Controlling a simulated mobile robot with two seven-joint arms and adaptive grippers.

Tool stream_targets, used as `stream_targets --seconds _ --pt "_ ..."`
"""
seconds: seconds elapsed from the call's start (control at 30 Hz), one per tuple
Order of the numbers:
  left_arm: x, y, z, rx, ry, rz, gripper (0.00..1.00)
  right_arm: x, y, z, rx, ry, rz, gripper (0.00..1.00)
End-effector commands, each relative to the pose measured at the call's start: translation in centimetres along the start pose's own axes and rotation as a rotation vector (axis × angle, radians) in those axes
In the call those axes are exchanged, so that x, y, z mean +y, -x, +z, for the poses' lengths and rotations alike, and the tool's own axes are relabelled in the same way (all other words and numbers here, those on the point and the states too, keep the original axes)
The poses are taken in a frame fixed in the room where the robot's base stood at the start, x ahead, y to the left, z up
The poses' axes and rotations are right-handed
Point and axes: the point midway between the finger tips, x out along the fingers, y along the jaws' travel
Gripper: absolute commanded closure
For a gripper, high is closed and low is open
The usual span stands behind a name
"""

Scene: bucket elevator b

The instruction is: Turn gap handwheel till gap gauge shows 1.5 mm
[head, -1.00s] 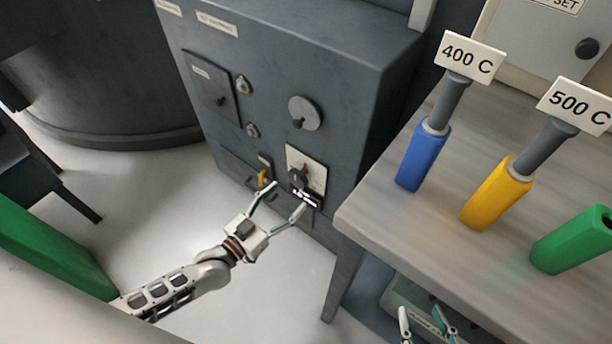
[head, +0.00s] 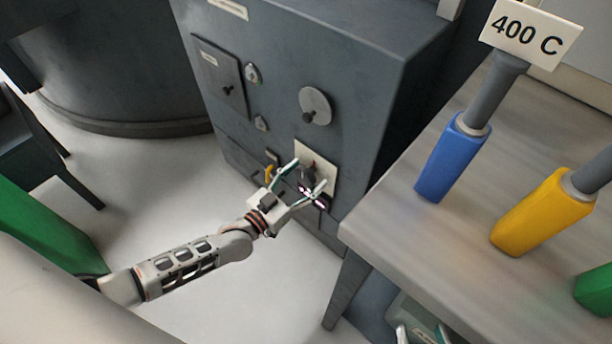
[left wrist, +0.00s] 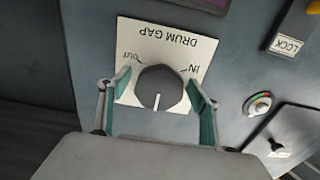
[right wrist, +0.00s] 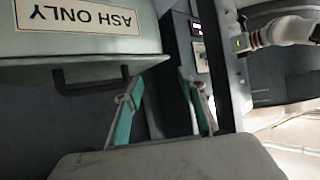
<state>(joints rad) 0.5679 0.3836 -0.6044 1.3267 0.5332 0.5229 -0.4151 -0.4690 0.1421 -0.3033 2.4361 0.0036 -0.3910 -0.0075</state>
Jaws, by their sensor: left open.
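The gap handwheel is a round dark knob (left wrist: 158,88) with a white pointer mark, on a white DRUM GAP plate (left wrist: 190,50) marked OUT and IN. In the head view the knob (head: 308,174) is partly covered by my left gripper (head: 311,172). My left gripper (left wrist: 160,92) is open, with one finger on each side of the knob; I cannot tell whether they touch it. The gap gauge is a small dark lit display (head: 321,201) beside the plate, partly hidden by a finger; its reading is not legible. My right gripper (right wrist: 160,90) is open and empty, near the bench.
A yellow lever (left wrist: 308,22) with a LOCK label is beside the plate. Another round dial (head: 315,105) is above it on the grey cabinet (head: 375,60). The bench (head: 400,225) on the right holds blue and yellow handles. An ASH ONLY bin (right wrist: 85,30) is near my right gripper.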

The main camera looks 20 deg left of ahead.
Motion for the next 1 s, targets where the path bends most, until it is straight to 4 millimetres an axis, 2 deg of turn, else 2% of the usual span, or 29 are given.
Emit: stream_targets --seconds 0.17,0.2,0.33,0.67,1.0 --pt "0.01 -0.03 -0.05 0.000 0.000 0.000 0.37 0.00 -0.01 -0.14 0.003 -0.001 0.000 0.60" --pt "0.02 -0.03 -0.05 0.000 0.000 0.000 0.42 0.00 -0.01 -0.14 0.003 -0.001 0.000 0.60" --pt "0.02 -0.02 -0.05 0.000 0.000 0.000 0.76 -0.01 -0.01 -0.14 0.003 -0.001 0.000 0.60" --pt "0.02 0.00 -0.05 0.000 0.025 0.000 0.76 0.01 -0.01 -0.14 0.003 -0.001 0.000 0.60" --pt "0.10 0.00 -0.08 0.000 0.220 0.000 0.76 0.11 -0.03 0.12 -0.003 0.004 0.002 0.60"
